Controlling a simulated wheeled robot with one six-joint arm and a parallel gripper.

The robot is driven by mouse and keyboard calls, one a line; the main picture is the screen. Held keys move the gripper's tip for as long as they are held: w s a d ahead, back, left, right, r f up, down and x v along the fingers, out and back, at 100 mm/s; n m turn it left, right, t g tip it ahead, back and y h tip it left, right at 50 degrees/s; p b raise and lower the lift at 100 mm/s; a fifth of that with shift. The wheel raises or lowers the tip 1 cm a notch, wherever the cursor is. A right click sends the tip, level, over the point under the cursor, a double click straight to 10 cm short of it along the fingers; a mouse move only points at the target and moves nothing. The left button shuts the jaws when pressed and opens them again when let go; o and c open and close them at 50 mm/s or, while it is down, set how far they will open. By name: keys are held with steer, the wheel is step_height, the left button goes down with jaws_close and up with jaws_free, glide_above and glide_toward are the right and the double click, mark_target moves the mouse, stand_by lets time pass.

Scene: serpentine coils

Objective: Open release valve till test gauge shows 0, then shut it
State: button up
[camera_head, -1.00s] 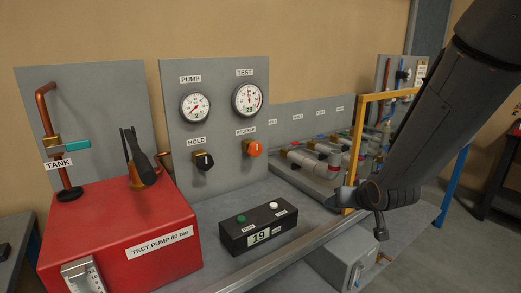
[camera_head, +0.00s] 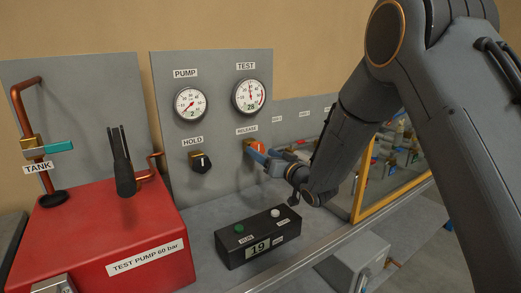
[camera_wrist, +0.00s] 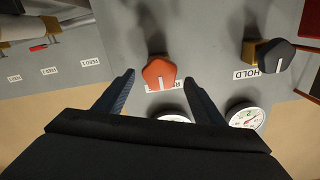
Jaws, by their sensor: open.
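The orange release valve knob (camera_head: 257,146) is on the grey panel under the test gauge (camera_head: 252,96), whose digits appear to read 28. My gripper (camera_head: 262,155) is at the knob and partly hides it. In the wrist view, where the panel appears upside down, the orange knob (camera_wrist: 159,71) shows between my two dark fingertips (camera_wrist: 157,79). The fingers are spread with a gap on each side, not closed on it. The knob's white pointer line runs nearly up-down in that view.
The black hold knob (camera_head: 202,162) is left of the release knob, below the pump gauge (camera_head: 190,104), which reads about 2. A black box (camera_head: 257,238) showing 19 sits on the bench below. The red test pump (camera_head: 110,235) is at left; a yellow frame (camera_head: 385,207) stands at right.

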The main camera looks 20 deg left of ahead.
steer(key=shift+x, duration=1.1)
steer(key=c, duration=1.1)
steer(key=shift+o, duration=0.2)
